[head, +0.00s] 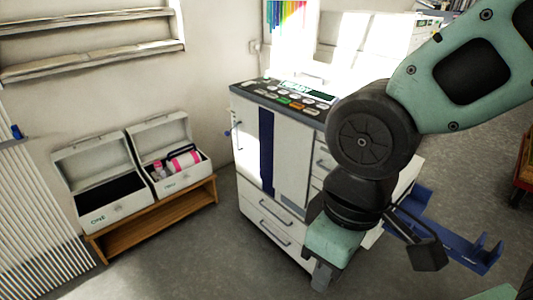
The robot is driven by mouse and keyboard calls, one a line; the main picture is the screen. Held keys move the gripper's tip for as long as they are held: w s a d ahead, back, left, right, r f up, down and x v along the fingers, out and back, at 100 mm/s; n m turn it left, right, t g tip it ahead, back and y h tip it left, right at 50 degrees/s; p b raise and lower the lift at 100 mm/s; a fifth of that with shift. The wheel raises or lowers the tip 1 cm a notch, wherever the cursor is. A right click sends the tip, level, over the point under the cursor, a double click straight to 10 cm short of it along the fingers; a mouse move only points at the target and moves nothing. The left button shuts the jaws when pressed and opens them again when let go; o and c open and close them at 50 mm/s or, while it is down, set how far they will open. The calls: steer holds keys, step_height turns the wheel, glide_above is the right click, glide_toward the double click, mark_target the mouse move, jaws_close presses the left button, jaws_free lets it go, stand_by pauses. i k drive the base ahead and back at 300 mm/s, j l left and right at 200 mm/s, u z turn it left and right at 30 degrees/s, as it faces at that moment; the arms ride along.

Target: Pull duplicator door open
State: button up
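The duplicator (292,150) is a white floor-standing machine with a dark button panel (293,95) on top. Its front has a pale door panel (245,135) at the left, a dark blue vertical strip (266,150) and drawers with bar handles. A small blue-tipped handle (229,132) stands out at the door's left edge. The door appears closed. My gripper (321,276) points down in front of the machine's lower right, apart from the door handle. Its fingers are mostly hidden behind its teal body, so I cannot tell whether it is open.
Two open white boxes, one marked ONE (99,218) and one holding a pink-and-white bottle (184,162), stand on a low wooden bench (150,222) at left. Blue trays (455,235) jut out at right. Grey floor (190,265) is clear before the machine's left side.

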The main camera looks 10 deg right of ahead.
mark_target(275, 148)
steer(key=i+j+u, duration=0.15)
steer(key=i+u, duration=0.2)
steer(key=i, duration=0.75)
steer(key=i+l+u, duration=0.2)
steer(key=i+u, duration=0.2)
steer(key=i, duration=0.75)
